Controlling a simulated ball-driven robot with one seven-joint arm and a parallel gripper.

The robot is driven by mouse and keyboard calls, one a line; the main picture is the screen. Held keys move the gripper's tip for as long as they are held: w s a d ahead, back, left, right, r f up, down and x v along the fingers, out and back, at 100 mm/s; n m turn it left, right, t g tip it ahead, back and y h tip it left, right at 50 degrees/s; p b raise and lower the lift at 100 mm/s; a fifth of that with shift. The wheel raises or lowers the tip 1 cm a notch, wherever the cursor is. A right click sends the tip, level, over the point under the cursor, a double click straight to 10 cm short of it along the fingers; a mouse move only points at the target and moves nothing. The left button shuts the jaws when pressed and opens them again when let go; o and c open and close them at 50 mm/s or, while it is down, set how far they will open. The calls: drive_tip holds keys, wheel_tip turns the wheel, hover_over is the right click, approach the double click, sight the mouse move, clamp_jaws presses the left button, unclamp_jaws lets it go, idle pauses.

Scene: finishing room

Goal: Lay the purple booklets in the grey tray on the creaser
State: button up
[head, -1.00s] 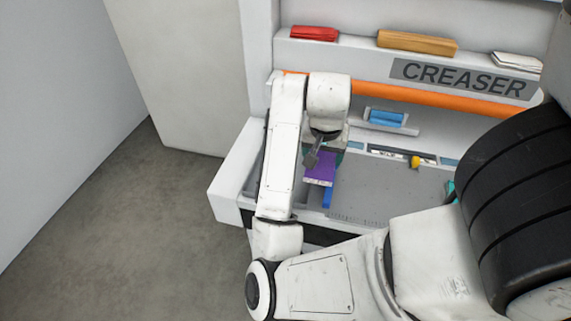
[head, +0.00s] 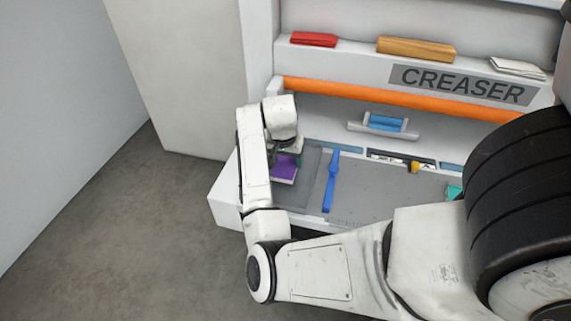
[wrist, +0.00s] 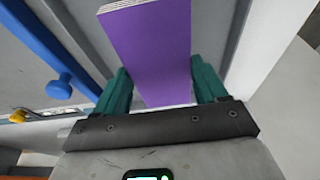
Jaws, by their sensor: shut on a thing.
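A purple booklet (head: 285,172) is held by my gripper (head: 287,150) over the left part of the creaser. In the wrist view the purple booklet (wrist: 150,50) sits between the two teal fingers of my gripper (wrist: 160,85), which are shut on its sides. Its pale page edges show at the top. The grey tray (head: 309,178) lies at the left end of the creaser bed, behind and below the booklet. My arm and the booklet hide part of the tray. I cannot tell whether the booklet touches it. No other purple booklet shows.
A blue bar (head: 331,182) lies right of the tray, and its knob (wrist: 60,88) shows in the wrist view. An orange bar (head: 400,97) crosses above the bed. Red (head: 313,39), tan (head: 416,48) and white stacks (head: 517,67) sit on the upper shelf.

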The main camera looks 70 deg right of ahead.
sight(285, 163)
drive_tip(key=shift+w+d+f, duration=0.15)
drive_tip(key=shift+w+f, duration=0.1)
drive_tip(key=shift+f, duration=0.05)
drive_tip(key=shift+f+p, duration=0.65)
drive_tip(key=shift+f, duration=0.9)
drive_tip(key=o, duration=1.2)
drive_tip(key=shift+f, duration=0.1)
